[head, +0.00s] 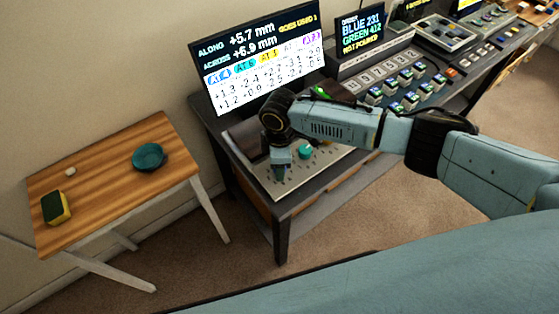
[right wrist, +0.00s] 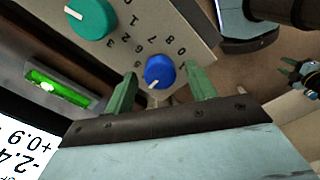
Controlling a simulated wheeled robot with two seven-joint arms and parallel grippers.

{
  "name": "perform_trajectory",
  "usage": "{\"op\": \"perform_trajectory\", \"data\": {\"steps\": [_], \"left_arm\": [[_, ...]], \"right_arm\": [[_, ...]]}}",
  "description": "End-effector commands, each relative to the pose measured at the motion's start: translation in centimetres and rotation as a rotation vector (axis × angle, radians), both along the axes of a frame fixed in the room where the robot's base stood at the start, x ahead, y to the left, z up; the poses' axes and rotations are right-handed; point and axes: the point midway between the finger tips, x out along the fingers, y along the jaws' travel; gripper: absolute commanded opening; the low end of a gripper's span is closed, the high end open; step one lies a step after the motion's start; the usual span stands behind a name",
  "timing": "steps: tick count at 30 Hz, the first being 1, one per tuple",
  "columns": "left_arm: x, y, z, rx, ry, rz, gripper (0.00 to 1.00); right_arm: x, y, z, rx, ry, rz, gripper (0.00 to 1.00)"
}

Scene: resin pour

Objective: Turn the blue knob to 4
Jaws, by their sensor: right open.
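The blue knob (right wrist: 159,72) sits on a pale panel with printed digits around it. Its white pointer mark points to the lower left in the right wrist view; the digit there cannot be read. My right gripper (right wrist: 162,76) is open, with one green finger on each side of the blue knob. I cannot tell whether the fingers touch it. In the head view my right gripper (head: 280,172) points down over the panel (head: 312,173) and hides the blue knob. A small gripper, probably my left (right wrist: 300,76), shows at the right wrist view's edge, its jaws too small to judge.
A teal knob (head: 305,152) is beside the blue one. It also shows in the right wrist view (right wrist: 90,18). A green-lit window (right wrist: 58,88) is nearby. A large screen (head: 262,58) stands behind. A wooden side table (head: 110,170) holds a teal bowl (head: 149,157) and a sponge (head: 56,208).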

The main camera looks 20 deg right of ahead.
Motion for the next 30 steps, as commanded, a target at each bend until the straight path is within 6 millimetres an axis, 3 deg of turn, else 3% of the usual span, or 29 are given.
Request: {"op": "perform_trajectory", "data": {"steps": [5, 21, 30], "left_arm": [[0.0, 0.0, 0.1, 0.0, 0.0, 0.0, 0.36], [0.0, 0.0, 0.6, 0.0, -0.001, 0.0, 0.36], [0.0, 0.0, 0.7, 0.0, -0.001, 0.0, 0.36]], "right_arm": [[0.0, 0.0, 1.0, 0.0, 0.0, 0.0, 0.56], [0.1, 0.0, 11.8, 0.001, -0.002, 0.001, 0.56], [0.0, 0.0, 13.4, 0.0, 0.0, 0.0, 0.56]]}}
